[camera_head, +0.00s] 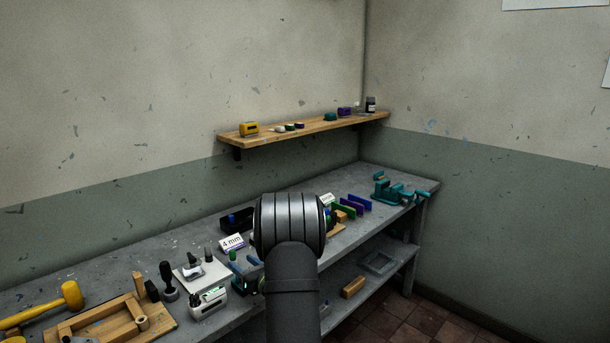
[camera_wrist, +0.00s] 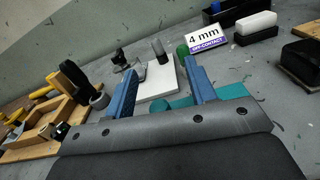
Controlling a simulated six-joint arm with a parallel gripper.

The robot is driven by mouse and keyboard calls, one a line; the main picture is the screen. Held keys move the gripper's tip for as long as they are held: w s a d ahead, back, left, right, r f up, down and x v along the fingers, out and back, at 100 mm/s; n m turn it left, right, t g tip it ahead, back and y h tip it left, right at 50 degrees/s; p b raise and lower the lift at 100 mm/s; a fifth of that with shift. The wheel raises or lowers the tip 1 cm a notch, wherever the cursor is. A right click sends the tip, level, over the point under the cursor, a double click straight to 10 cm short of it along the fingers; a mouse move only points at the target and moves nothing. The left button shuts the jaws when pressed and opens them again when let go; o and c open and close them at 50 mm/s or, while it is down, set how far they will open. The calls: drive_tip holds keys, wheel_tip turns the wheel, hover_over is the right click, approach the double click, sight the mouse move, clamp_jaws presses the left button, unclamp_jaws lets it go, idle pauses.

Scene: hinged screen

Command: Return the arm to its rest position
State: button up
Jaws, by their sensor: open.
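My gripper (camera_wrist: 160,78) shows in the wrist view with two blue fingers set wide apart and nothing gripped between them. It hangs over the grey workbench (camera_head: 205,240). A white plate with small dark fittings (camera_wrist: 158,80) lies on the bench beyond the fingers, and a teal-green piece (camera_wrist: 228,92) shows beside and behind the right finger. In the head view my dark arm (camera_head: 290,280) rises in the middle of the picture and hides part of the bench. My gripper is mostly hidden behind it there.
A "4 mm" card (camera_head: 232,243) stands on the bench. A wooden frame (camera_head: 105,322) and yellow mallet (camera_head: 70,295) lie at left, a teal vise (camera_head: 392,190) at the far right end. A wall shelf (camera_head: 300,133) holds small items. The space above the bench's right part looks clear.

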drive_tip(key=shift+s+a+f, duration=0.15)
drive_tip(key=shift+f, duration=0.25)
drive_tip(key=v, duration=1.7)
drive_tip(key=x, duration=1.6)
drive_tip(key=shift+a+f, duration=0.15)
drive_tip(key=shift+a, duration=0.15)
drive_tip(key=w+d+r+m, duration=0.1)
drive_tip(key=w+d+r, duration=0.4)
drive_tip(key=w+d, duration=0.5)
drive_tip(key=shift+w+d, duration=0.4)
drive_tip(key=shift+w, duration=0.35)
drive_tip(key=shift+r, duration=0.1)
